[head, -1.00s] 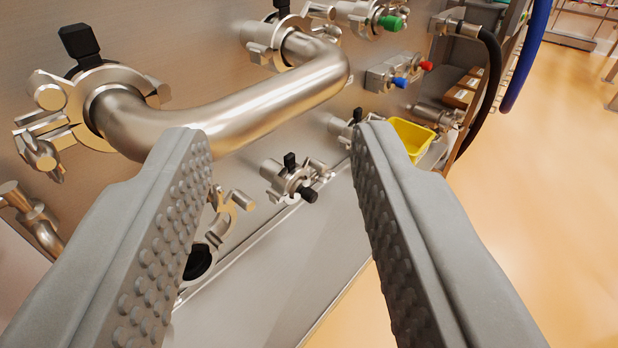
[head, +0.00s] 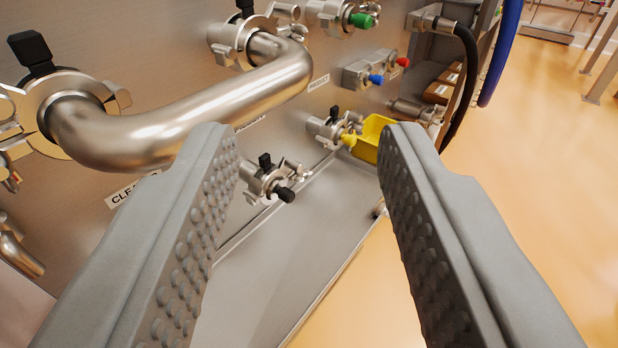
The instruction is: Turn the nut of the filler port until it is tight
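My gripper (head: 308,140) is open and empty, its two grey studded fingers spread wide over the steel panel. Between the fingers is a small clamped port with a black plug (head: 285,194) and a black knob on top. Above and to its right is another clamped port (head: 326,129) with a yellow plug, also between the fingers. A thick bent steel pipe (head: 190,113) joins two larger clamped ports with black knobs at upper left. I cannot tell which port is the filler port; the label beside the right pipe end is too small to read surely.
A yellow bin (head: 368,140) sits beside the right fingertip, partly hidden. Blue (head: 376,79) and red (head: 402,62) fittings, a green-capped port (head: 361,20) and a black hose (head: 468,80) are at upper right. A steel ledge (head: 300,230) runs below the ports. Open floor is at right.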

